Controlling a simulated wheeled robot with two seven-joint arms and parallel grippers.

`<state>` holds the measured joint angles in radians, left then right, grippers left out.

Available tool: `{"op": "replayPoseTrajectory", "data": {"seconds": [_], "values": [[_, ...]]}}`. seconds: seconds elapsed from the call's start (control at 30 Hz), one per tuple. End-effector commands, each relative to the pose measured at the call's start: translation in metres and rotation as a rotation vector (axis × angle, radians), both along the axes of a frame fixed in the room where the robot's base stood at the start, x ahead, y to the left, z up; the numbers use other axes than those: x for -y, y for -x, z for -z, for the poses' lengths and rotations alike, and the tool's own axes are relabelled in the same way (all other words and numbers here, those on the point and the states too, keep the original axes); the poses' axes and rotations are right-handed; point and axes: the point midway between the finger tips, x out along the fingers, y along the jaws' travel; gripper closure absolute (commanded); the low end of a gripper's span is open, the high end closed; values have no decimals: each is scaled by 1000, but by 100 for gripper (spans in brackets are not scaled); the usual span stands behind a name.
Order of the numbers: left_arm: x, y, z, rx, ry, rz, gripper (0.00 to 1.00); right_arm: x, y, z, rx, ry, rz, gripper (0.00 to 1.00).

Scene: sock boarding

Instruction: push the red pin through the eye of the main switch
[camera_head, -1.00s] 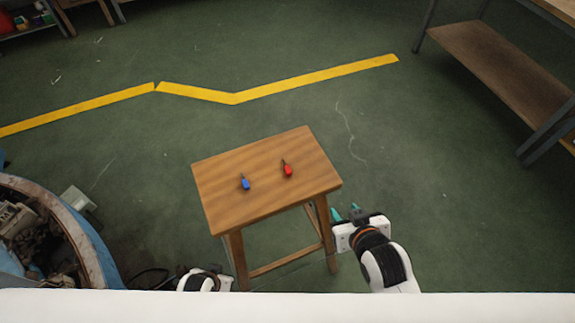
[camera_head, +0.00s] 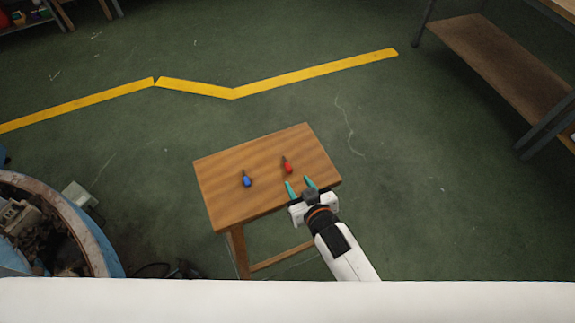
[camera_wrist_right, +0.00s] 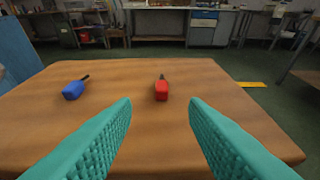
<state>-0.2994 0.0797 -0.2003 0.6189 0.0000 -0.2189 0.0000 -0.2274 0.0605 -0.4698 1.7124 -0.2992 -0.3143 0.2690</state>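The red pin (camera_head: 287,167) lies on the small wooden table, its dark thin end pointing away from me; it also shows in the right wrist view (camera_wrist_right: 161,90). A similar blue pin (camera_head: 247,180) lies to its left, also seen in the right wrist view (camera_wrist_right: 74,90). My right gripper (camera_head: 300,186) is open with teal fingers, over the table's near right edge. In the right wrist view its fingers (camera_wrist_right: 160,110) are apart and empty, with the red pin ahead between them. The main switch is not in view. My left gripper is not in view.
The wooden table (camera_head: 222,205) has bare top around the pins. A round blue-rimmed bin (camera_head: 97,243) of scrap stands at the left. A brown shelf (camera_head: 500,70) stands at the upper right. Green floor with a yellow line (camera_head: 300,74) lies clear behind the table.

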Motion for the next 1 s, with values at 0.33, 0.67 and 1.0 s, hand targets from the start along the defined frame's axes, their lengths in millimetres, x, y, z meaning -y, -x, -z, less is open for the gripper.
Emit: {"op": "replayPoseTrajectory", "data": {"seconds": [0.33, 0.67, 1.0], "values": [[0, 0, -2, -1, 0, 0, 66, -11, -33, 12, 1, 2, 0, 60], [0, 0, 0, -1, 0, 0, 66, -20, -53, 22, -1, 0, 0, 60], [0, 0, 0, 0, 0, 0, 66, -19, -53, 22, -1, 0, 0, 96]]}}
